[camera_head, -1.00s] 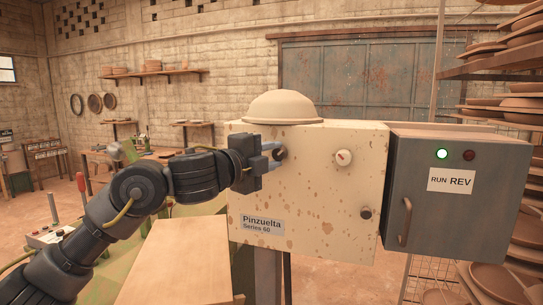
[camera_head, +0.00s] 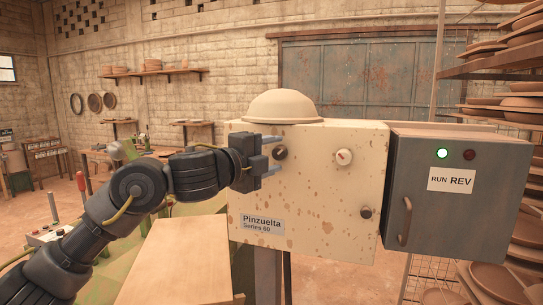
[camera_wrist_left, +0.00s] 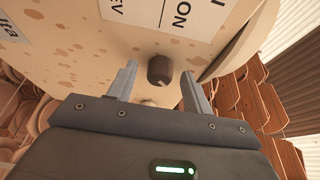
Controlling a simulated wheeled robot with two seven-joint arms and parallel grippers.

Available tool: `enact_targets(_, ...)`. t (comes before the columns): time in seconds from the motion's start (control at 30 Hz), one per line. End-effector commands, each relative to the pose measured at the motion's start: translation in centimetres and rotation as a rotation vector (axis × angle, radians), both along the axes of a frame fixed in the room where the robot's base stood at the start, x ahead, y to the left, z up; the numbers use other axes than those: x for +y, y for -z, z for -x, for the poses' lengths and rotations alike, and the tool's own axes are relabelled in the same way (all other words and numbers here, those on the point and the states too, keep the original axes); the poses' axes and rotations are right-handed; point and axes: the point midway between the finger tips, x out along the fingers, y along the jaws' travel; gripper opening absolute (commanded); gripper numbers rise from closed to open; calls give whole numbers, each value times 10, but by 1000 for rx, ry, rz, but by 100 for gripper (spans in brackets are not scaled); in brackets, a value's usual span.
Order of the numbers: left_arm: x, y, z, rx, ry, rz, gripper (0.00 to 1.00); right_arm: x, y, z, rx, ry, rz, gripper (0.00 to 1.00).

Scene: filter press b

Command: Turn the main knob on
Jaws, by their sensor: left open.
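The pale, rust-speckled machine box (camera_head: 310,205) carries a dark round knob (camera_head: 280,153) near its upper left front. My left gripper (camera_head: 273,155) is open in front of this knob, one finger above it and one below. In the left wrist view the dark knob (camera_wrist_left: 160,70) stands between the spread fingertips (camera_wrist_left: 160,82), with a gap on each side. A small light mark shows on its end. Which knob is the main one cannot be read. My right gripper is not in view.
A grey door panel (camera_head: 450,220) has a lit green lamp (camera_head: 442,154). A wooden board (camera_head: 185,262) lies below my left arm.

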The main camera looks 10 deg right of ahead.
Motion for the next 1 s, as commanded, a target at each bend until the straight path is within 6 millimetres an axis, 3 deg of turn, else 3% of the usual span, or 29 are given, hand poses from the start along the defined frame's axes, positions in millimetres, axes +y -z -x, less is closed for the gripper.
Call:
enact_targets(0.17,14,2,9,-3,-1,2,50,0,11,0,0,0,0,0)
enact_targets(0.6,78,1,54,-4,-1,-1,50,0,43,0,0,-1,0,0)
enact_targets(1.0,88,-1,62,0,-1,0,50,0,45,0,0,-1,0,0)
